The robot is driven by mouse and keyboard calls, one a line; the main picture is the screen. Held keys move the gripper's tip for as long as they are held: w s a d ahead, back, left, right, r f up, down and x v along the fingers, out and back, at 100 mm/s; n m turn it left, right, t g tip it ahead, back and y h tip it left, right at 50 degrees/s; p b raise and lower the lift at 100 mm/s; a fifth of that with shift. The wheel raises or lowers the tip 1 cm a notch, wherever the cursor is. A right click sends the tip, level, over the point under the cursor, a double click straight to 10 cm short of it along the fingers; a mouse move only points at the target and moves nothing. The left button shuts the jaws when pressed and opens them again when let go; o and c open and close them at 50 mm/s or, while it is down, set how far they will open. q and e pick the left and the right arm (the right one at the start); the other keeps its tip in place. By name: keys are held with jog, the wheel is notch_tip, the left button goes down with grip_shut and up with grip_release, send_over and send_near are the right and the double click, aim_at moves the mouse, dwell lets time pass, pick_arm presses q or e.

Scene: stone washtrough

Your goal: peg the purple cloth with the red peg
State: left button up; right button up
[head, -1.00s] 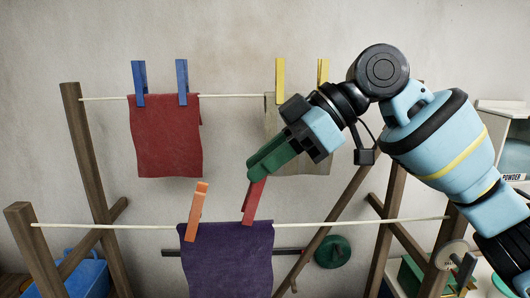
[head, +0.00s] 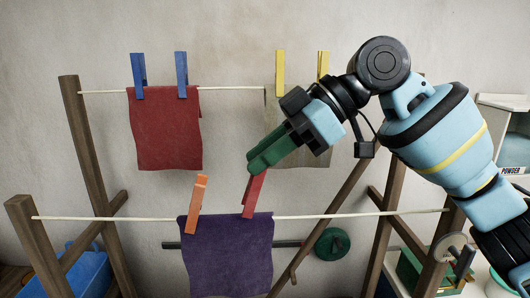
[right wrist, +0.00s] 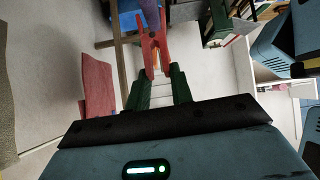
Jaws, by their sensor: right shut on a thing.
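The purple cloth (head: 228,258) hangs over the front line in the head view. An orange peg (head: 197,204) sits on its top edge at the left. My right gripper (head: 255,168) is shut on the red peg (head: 254,193), whose lower end overlaps the cloth's top right part at the line. The red peg (right wrist: 153,50) also shows between the green fingers in the right wrist view, with the purple cloth (right wrist: 149,14) at its far end. I cannot tell how firmly the peg grips the cloth. My left gripper is not in view.
A red cloth (head: 167,134) with two blue pegs (head: 182,75) and a beige cloth (head: 314,155) with yellow pegs (head: 280,73) hang on the back line. Wooden posts (head: 36,246) hold the lines. A blue basket (head: 73,272) is at lower left, shelves (head: 508,150) at right.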

jog(key=shift+f, duration=1.5)
jog(key=o, duration=1.3)
notch_tip(320, 180, up, 8)
jog(key=shift+r, duration=0.1)
dwell(0.6)
